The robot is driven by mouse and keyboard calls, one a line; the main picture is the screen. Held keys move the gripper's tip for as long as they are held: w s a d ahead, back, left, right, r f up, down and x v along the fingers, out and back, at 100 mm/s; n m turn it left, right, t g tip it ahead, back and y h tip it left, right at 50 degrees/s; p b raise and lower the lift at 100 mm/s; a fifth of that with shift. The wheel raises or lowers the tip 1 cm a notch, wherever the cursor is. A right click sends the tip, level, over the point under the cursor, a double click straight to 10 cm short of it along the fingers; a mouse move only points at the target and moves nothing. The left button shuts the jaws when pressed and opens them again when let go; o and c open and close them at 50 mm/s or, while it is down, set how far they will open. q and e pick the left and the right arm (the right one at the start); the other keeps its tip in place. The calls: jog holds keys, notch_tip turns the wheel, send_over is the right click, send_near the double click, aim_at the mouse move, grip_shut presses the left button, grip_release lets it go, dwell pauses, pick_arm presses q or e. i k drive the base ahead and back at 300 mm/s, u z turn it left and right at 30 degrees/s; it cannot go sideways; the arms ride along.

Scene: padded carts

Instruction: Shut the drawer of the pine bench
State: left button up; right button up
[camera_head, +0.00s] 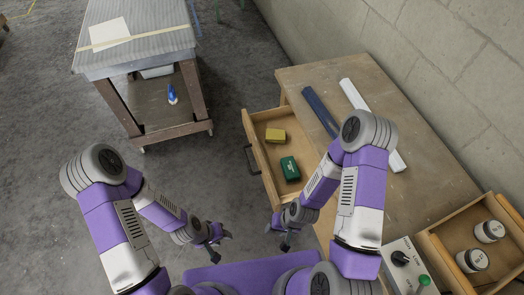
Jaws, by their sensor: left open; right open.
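The pine bench (413,140) stands at the right against the wall. Its drawer (258,159) is pulled out to the left, with a dark handle (252,159) on its front. A yellow block (275,135) and a green box (290,168) lie inside it. My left gripper (212,250) is open and empty, left of and below the drawer in the picture. My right gripper (279,238) is open and empty, below the drawer front and apart from it. My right arm hides part of the drawer's near end.
On the bench lie a dark blue bar (319,110), a white bar (353,94), a control box (408,268) and a wooden tray (462,222) with white-lidded jars. A padded cart (140,52) stands at the upper left, with a blue object (172,95) on its shelf. Floor between is clear.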

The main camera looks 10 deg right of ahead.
aim_at(267, 156)
jog(key=z, duration=1.95)
jog(key=k, duration=0.85)
jog(key=u, duration=0.95)
jog(key=i, duration=0.9)
jog(key=z, duration=0.35)
